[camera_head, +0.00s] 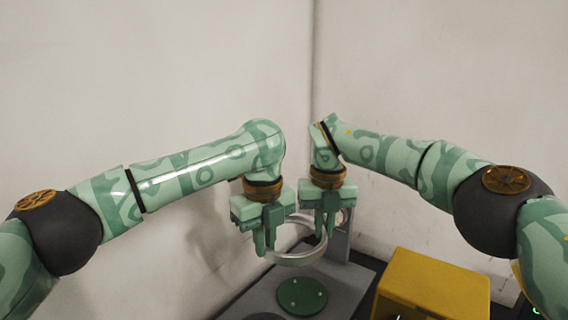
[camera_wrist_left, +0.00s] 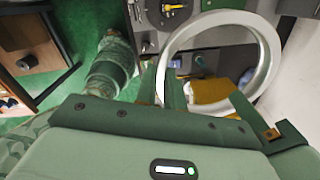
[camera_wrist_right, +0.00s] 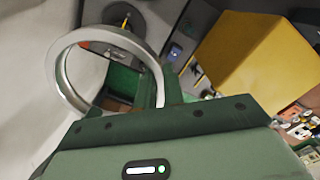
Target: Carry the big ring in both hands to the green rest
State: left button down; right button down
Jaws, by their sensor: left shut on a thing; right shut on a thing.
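The big ring (camera_head: 297,259) is a smooth silver band, held in the air above the grey bench. My left gripper (camera_head: 265,243) is shut on its left side and my right gripper (camera_head: 325,228) is shut on its right side. The ring looks roughly level. In the left wrist view the ring (camera_wrist_left: 272,58) reaches up and right from the fingers; in the right wrist view the ring (camera_wrist_right: 60,72) reaches up and left. The green rest (camera_head: 302,297) is a round green disc on the bench, lower in the head view than the ring, with nothing on it.
The grey bench (camera_head: 340,282) carries a grey upright piece (camera_head: 341,238) behind my right gripper. A yellow box (camera_head: 432,284) stands to the right; it also shows in the right wrist view (camera_wrist_right: 255,55). Pale walls (camera_head: 245,60) meet in a corner behind the bench.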

pick_arm(q)
jog(key=shift+d+r, duration=0.2)
jog(key=shift+d, duration=0.1)
pick_arm(e)
jog(key=shift+a+r, duration=0.2)
